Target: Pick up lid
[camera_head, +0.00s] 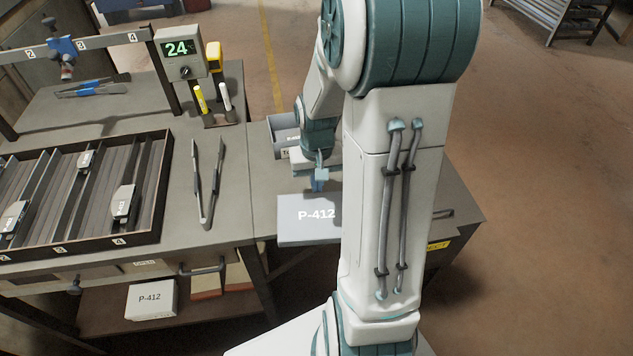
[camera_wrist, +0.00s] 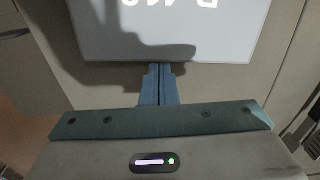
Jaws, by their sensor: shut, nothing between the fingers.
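A pale grey flat lid marked P-412 (camera_head: 308,226) is on the table on the right, partly hidden behind my arm. It also shows in the wrist view (camera_wrist: 215,45), where its edge runs just past my fingertips. My gripper (camera_head: 318,187) is at the lid's far edge in the head view. In the wrist view my gripper's two blue fingers (camera_wrist: 158,72) are together with nothing between them. Whether the fingertips touch the lid cannot be told.
A grey bin (camera_head: 284,133) stands behind my gripper. Tongs (camera_head: 209,185) and a divided tray (camera_head: 160,200) with several labelled parts lie on the left table. A white P-412 box (camera_head: 151,299) sits on the lower shelf. A display reading 24 (camera_head: 180,53) stands at the back.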

